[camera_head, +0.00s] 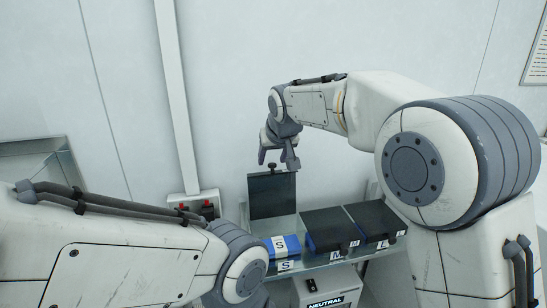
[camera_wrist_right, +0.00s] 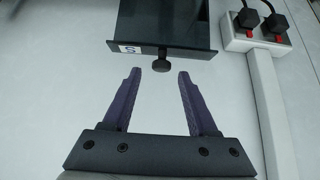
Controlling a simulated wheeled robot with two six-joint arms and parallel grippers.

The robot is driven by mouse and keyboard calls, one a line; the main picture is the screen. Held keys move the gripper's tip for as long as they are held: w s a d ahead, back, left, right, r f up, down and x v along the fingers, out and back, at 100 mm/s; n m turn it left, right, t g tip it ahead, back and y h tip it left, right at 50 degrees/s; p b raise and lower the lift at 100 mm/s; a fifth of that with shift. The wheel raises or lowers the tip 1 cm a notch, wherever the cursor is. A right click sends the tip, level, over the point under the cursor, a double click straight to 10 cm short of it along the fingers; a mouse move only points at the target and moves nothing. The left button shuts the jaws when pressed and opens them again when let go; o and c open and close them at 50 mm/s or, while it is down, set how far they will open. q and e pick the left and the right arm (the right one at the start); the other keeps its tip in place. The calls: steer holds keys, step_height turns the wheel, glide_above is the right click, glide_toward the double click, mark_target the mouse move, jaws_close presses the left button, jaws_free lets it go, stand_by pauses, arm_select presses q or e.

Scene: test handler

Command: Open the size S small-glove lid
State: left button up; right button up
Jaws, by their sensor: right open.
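The size S lid (camera_head: 270,197) is a dark panel standing upright at the back of the S box, so it is open. Its small dark knob (camera_head: 272,167) sits at its top edge. The blue contents (camera_head: 280,245) of the S box show in front of it with a white S label. My right gripper (camera_head: 277,162) is open and empty just above the lid's top edge. In the right wrist view my right fingers (camera_wrist_right: 158,85) stand apart, with the knob (camera_wrist_right: 160,66) just beyond the fingertips, apart from them. My left arm is at lower left; its gripper is out of view.
The closed M box (camera_head: 327,226) and closed L box (camera_head: 374,218) stand right of the S box on a glass shelf. A power strip with red switches (camera_head: 196,205) is on the wall at left. A NEUTRAL-labelled unit (camera_head: 327,285) is below. The wall above is clear.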

steer(key=shift+s+r, duration=0.2)
steer(key=b+v, duration=0.4)
steer(key=v, duration=0.6)
